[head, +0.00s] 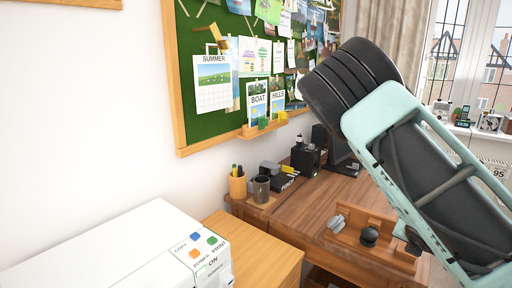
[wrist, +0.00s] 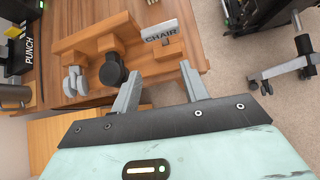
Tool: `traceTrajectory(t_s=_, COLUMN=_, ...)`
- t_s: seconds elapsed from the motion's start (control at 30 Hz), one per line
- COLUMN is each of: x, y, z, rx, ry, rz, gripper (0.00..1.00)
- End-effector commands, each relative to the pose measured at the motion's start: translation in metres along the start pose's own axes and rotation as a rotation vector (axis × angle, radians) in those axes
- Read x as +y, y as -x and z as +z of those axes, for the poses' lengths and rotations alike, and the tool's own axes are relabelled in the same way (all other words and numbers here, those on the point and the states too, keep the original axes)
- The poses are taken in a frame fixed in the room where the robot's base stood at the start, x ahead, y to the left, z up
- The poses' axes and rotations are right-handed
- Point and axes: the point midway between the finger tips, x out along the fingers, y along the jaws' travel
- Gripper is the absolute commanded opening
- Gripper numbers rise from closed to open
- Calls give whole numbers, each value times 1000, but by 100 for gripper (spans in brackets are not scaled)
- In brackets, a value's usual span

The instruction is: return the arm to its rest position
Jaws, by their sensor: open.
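My gripper (wrist: 160,88) shows in the wrist view, with its two grey fingers apart and nothing between them. It is above the front edge of the wooden desk (wrist: 90,18). Beyond the fingers are a wooden rack (wrist: 88,38) with a black knob (wrist: 113,71) and a small block marked CHAIR (wrist: 165,36). In the head view my arm, pale green and black, fills the right side and hides part of the desk (head: 340,192). The gripper's fingers are not visible in that view.
A white printer (head: 120,250) stands at lower left beside a wooden cabinet (head: 262,250). A pen cup (head: 238,186), a dark mug (head: 262,188) and black devices (head: 306,158) stand along the wall. A green pinboard (head: 205,40) hangs above. A wheeled chair base (wrist: 280,70) is at right in the wrist view.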

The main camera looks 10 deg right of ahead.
Motion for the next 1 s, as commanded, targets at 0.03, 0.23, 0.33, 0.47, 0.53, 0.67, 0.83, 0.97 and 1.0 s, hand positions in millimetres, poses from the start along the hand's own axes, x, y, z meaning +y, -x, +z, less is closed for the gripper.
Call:
traceTrajectory(t_s=0.03, x=4, y=1, z=-6, rx=19, ry=-37, rz=1, gripper=45)
traceTrajectory(t_s=0.23, x=20, y=10, z=-36, rx=113, ry=-233, rz=-11, gripper=45)
traceTrajectory(t_s=0.33, x=34, y=20, z=-56, rx=178, ry=-362, rz=-26, gripper=45)
traceTrajectory(t_s=0.47, x=56, y=41, z=-86, rx=283, ry=-552, rz=-60, gripper=45)
traceTrajectory(t_s=0.53, x=72, y=60, z=-105, rx=353, ry=-672, rz=-91, gripper=45)
traceTrajectory(t_s=0.67, x=107, y=119, z=-145, rx=510, ry=-925, rz=-192, gripper=45)
traceTrajectory(t_s=0.83, x=132, y=224, z=-186, rx=654, ry=-1196, rz=-394, gripper=45)
traceTrajectory(t_s=0.97, x=125, y=298, z=-205, rx=672, ry=-1327, rz=-544, gripper=45)
traceTrajectory(t_s=1.0, x=120, y=317, z=-210, rx=664, ry=-1357, rz=-579, gripper=45)
